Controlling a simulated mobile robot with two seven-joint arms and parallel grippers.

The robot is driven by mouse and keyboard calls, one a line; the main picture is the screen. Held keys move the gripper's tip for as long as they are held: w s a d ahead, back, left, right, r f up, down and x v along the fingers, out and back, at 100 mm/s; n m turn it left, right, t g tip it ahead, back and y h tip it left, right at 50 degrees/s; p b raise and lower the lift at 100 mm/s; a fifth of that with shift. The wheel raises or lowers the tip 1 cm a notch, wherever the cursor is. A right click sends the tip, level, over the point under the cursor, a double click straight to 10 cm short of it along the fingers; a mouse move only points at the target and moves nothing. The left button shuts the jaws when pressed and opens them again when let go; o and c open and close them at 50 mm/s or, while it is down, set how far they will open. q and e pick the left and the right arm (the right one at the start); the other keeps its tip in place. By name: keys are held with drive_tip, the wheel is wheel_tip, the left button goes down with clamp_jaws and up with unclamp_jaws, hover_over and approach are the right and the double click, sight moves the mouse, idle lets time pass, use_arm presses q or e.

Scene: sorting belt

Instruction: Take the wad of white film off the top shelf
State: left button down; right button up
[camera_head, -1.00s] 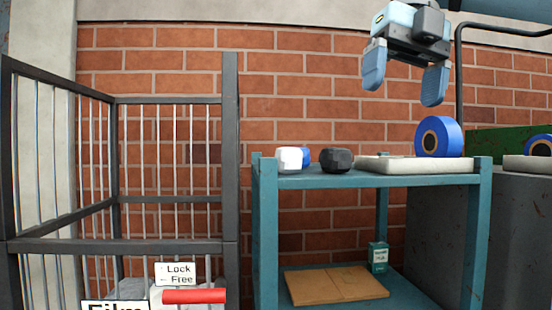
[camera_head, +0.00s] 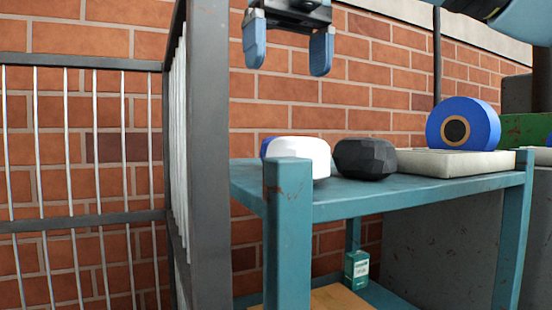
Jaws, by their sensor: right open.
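The wad of white film (camera_head: 302,153) is a rounded white lump at the left end of the teal shelf's top board (camera_head: 340,192). A corner post of the shelf hides part of its lower side. My right gripper (camera_head: 289,58) is open and empty, pointing down. It appears above the wad in the picture, with a clear gap between. My left gripper is not in view.
A blue object (camera_head: 267,147) shows behind the wad. A dark faceted lump (camera_head: 365,157) sits just right of it. Further right are a pale slab (camera_head: 440,163) and a blue roll (camera_head: 463,126). A grey barred cage (camera_head: 205,150) stands close on the left. A small teal box (camera_head: 356,269) is below.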

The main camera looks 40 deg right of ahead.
hover_over(295, 155)
drive_tip(key=w+d, duration=0.3)
wheel_tip(295, 155, down, 6)
drive_tip(key=shift+f+p, duration=0.2)
drive_tip(key=shift+p, duration=0.1)
drive_tip(key=shift+w+f, duration=0.15)
drive_tip(key=shift+f, duration=0.45)
drive_tip(key=shift+a+f+p, duration=0.1)
drive_tip(key=shift+f+p, duration=0.2)
drive_tip(key=f, duration=0.1)
drive_tip(key=f+p, duration=0.1)
drive_tip(key=f, duration=0.1)
drive_tip(key=shift+d+f, duration=0.25)
drive_tip(key=shift+f, duration=0.05)
drive_tip(key=shift+d+f, duration=0.1)
drive_tip(key=shift+f, duration=0.4)
drive_tip(key=shift+a+r, duration=0.1)
drive_tip(key=shift+a, duration=0.1)
drive_tip(key=c, duration=1)
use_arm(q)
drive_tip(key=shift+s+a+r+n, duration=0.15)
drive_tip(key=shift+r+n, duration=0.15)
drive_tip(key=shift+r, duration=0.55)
